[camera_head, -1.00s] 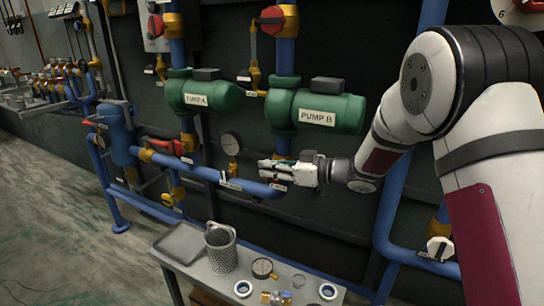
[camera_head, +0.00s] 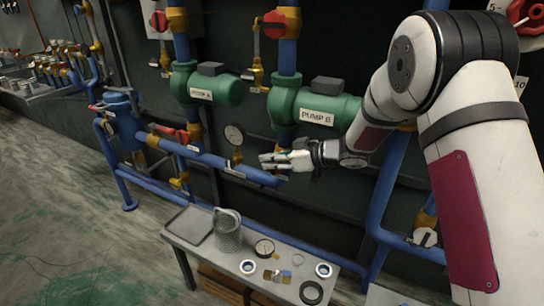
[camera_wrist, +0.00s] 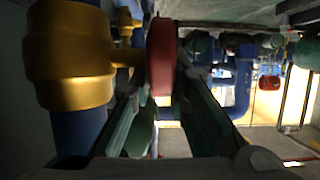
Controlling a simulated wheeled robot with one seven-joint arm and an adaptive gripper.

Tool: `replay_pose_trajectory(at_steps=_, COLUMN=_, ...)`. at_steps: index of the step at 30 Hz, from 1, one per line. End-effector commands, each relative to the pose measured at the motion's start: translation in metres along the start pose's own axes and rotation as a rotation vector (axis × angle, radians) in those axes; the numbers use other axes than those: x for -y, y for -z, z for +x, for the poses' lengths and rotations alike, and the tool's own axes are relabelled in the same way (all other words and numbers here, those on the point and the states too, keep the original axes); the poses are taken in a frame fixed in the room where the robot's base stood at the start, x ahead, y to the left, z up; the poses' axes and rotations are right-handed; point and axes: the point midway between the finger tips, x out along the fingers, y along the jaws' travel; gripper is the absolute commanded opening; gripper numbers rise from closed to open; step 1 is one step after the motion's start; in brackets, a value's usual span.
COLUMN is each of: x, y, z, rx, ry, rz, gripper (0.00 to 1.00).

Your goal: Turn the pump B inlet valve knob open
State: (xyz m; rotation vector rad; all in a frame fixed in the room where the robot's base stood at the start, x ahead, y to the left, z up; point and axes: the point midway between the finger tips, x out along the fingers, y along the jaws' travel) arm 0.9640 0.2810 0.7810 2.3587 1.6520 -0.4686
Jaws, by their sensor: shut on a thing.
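The red knob (camera_wrist: 162,50) shows nearly edge-on in the wrist view, between the fingers of my gripper (camera_wrist: 163,95). My gripper is shut on it. The knob's stem runs left to a brass valve body (camera_wrist: 68,55) on a blue pipe. In the head view my gripper (camera_head: 283,160) is at the pipe below the green pump labelled PUMP B (camera_head: 322,108). There the knob is hidden by the gripper, so its turn angle cannot be told.
PUMP A (camera_head: 208,90) stands left, with a red lever (camera_head: 180,134) below it. A round gauge (camera_head: 235,135) is just left of my gripper. A low table (camera_head: 190,245) with a metal mesh cup (camera_head: 228,232) and small parts stands below.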

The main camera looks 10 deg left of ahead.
Motion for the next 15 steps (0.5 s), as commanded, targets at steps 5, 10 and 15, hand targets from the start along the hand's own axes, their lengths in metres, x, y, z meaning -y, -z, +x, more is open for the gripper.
replay_pose_trajectory(at_steps=5, x=-0.0001, y=-0.0012, z=0.0002, rx=0.002, ry=0.000, rz=0.000, gripper=0.18)
replay_pose_trajectory(at_steps=10, x=0.0000, y=-0.0009, z=0.0000, rx=0.001, ry=0.000, rz=0.000, gripper=0.36)
replay_pose_trajectory(at_steps=15, x=0.0000, y=-0.0007, z=-0.0001, rx=0.000, ry=0.000, rz=0.000, gripper=0.36)
